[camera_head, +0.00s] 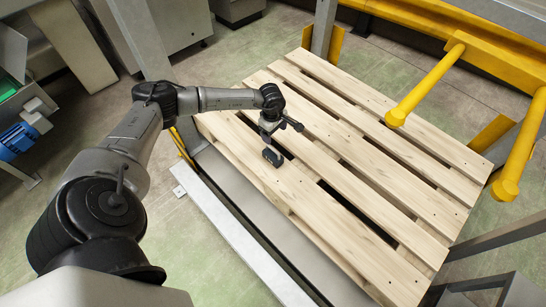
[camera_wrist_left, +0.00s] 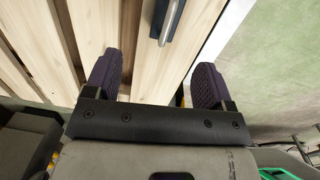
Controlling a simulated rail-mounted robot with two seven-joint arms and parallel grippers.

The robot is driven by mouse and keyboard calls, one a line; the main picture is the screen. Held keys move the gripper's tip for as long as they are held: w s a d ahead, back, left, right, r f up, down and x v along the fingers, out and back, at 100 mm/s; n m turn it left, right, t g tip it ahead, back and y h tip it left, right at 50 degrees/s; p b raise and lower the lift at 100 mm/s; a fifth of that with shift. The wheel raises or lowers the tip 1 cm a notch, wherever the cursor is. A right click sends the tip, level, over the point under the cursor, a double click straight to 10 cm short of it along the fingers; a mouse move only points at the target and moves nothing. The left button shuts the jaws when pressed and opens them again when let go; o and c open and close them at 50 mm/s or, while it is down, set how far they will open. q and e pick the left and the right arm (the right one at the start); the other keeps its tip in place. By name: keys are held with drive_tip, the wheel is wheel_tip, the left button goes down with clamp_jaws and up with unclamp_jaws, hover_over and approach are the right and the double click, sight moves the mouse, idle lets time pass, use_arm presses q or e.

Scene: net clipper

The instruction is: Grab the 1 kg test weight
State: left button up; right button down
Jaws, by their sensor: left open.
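The test weight appears to be the dark block with a silver handle (camera_wrist_left: 172,20) at the top of the left wrist view, partly cut off by the frame edge. It lies on a plank of the wooden pallet (camera_head: 340,225). My left gripper (camera_wrist_left: 156,68) is open; its two dark, ribbed fingers stand apart with nothing between them, and the block lies beyond the fingertips. In the head view the left gripper (camera_head: 271,153) hangs over the pallet's near left part. I cannot make out the weight separately there. My right gripper is out of view.
Yellow rails (camera_head: 425,85) with round ends stand over the pallet's right side. A grey metal frame (camera_head: 235,235) runs along the pallet's near left edge. A blue motor (camera_head: 17,141) is at the far left. The rest of the pallet top is clear, with gaps between planks.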

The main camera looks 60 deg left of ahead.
use_arm(q)
drive_tip(key=shift+s+a+f+m, duration=0.1)
drive_tip(key=shift+s+f+m, duration=0.2)
drive_tip(key=shift+f, duration=0.05)
drive_tip(key=b, duration=0.4)
hover_over(273, 154)
drive_tip(key=shift+g, duration=0.3)
drive_tip(key=f, duration=0.8)
drive_tip(key=shift+s+a, duration=0.15)
drive_tip(key=shift+a, duration=0.05)
drive_tip(key=f+b, duration=0.2)
drive_tip(key=f, duration=0.1)
drive_tip(key=f+b, duration=0.2)
drive_tip(key=shift+d+f, duration=0.15)
drive_tip(key=shift+d, duration=0.1)
drive_tip(key=shift+a, duration=0.1)
drive_tip(key=shift+c, duration=1.3)
clamp_jaws()
drive_tip(key=shift+w+r, duration=0.2)
